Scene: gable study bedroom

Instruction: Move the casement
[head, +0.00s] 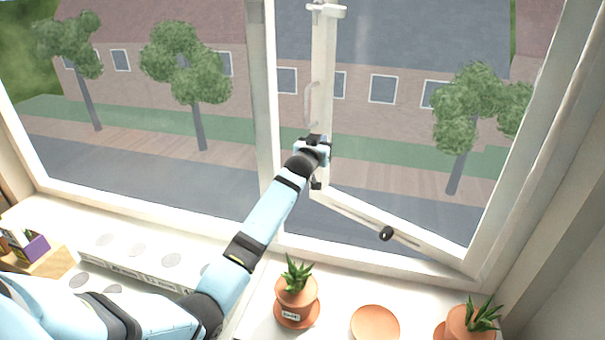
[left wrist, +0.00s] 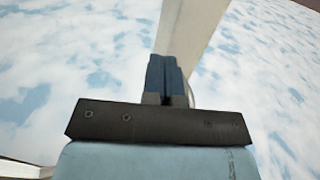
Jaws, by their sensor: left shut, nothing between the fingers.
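The casement is a white-framed window sash hinged at the right, standing open outward in the head view. In the left wrist view the closed fingers (left wrist: 166,75) point at a pale upright bar (left wrist: 192,35). My right gripper is not in view.
On the sill below stand a potted plant (head: 297,290), an empty terracotta saucer (head: 375,323) and another potted plant (head: 472,322). A fixed window post (head: 266,120) is left of the gripper. A purple box (head: 35,248) sits at far left.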

